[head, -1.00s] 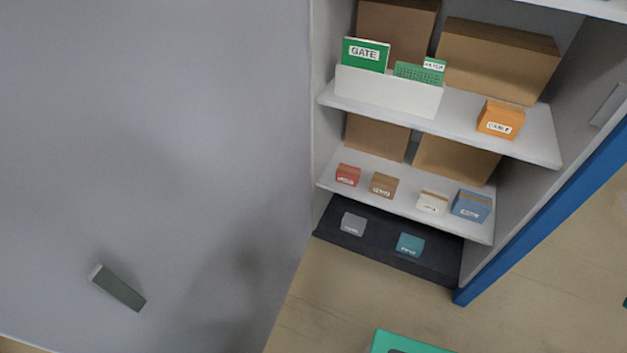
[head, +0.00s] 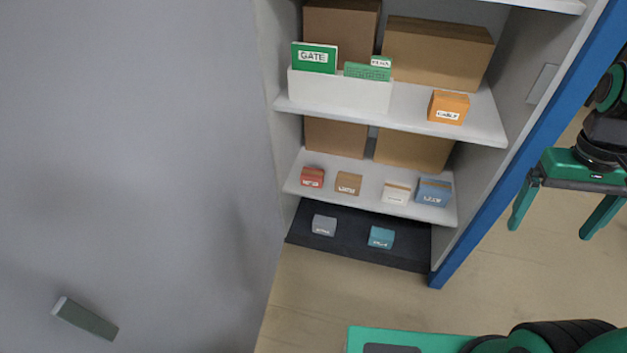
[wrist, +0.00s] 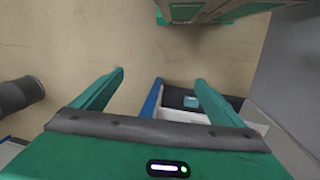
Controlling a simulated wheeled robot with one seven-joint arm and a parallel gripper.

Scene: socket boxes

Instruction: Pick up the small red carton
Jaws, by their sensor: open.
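The small red carton (head: 312,177) sits at the left end of the middle shelf in the head view, beside a brown carton (head: 348,183). It has a white label on its front. My gripper (head: 562,222) is open and empty at the right of the head view, outside the cabinet and right of its blue edge, well apart from the carton. In the wrist view my gripper (wrist: 160,82) shows two spread green fingers with nothing between them but floor and part of the cabinet. I cannot make out the red carton in the wrist view.
A white carton (head: 396,193) and a blue carton (head: 433,192) share the middle shelf (head: 372,206). Grey (head: 324,225) and teal (head: 381,237) boxes lie on the dark bottom. The blue cabinet edge (head: 520,150) stands between my gripper and the shelves. A large grey panel (head: 140,150) borders the left.

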